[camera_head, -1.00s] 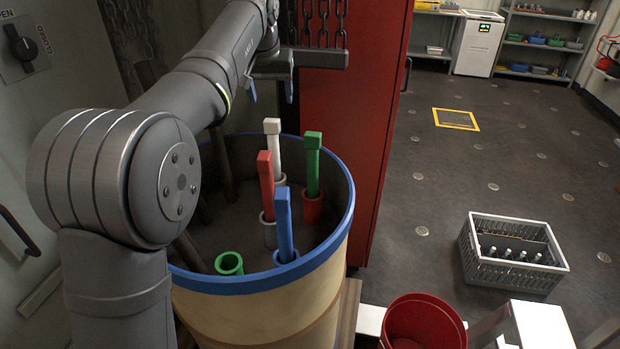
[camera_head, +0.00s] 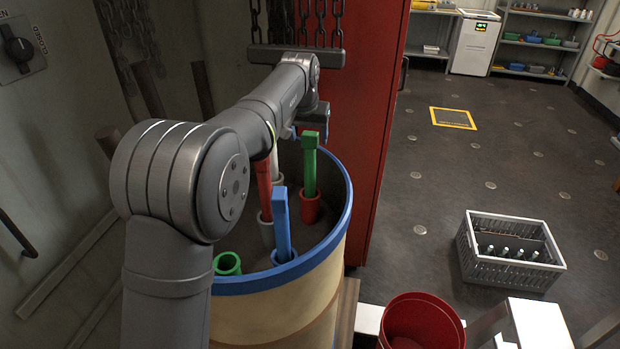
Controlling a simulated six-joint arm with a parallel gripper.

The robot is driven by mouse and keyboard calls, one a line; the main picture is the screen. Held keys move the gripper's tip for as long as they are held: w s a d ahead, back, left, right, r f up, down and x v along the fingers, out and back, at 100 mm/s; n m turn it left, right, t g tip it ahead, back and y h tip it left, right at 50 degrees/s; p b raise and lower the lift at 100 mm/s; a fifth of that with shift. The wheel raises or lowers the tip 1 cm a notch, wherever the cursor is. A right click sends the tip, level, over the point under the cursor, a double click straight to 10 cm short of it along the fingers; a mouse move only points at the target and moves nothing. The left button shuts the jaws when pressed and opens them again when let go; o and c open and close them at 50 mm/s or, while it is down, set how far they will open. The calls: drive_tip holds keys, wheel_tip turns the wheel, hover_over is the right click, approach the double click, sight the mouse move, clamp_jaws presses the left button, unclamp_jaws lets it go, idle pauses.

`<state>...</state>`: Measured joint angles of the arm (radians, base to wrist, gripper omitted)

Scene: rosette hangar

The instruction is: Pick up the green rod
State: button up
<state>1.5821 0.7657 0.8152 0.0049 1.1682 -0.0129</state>
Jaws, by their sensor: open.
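The green rod (camera_head: 310,172) stands upright in a red socket (camera_head: 309,207) inside the round drum, at the right of the group. It has a wider square head. My gripper (camera_head: 306,136) is open and points down at the rod's head. In the picture the head lies between the fingers, but I cannot tell whether the fingers are around it or behind it. My arm partly hides the gripper.
A red rod (camera_head: 264,187), a blue rod (camera_head: 282,224) and a partly hidden white rod (camera_head: 275,165) stand close by. A green socket (camera_head: 228,264) is empty. The drum's blue rim (camera_head: 337,232) surrounds them. A red cabinet (camera_head: 372,130) stands behind right, a chain rack (camera_head: 262,54) behind.

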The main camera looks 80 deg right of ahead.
sight(311, 146)
drive_tip(key=shift+x, duration=2.7)
drive_tip(key=shift+s+r, duration=0.1)
clamp_jaws()
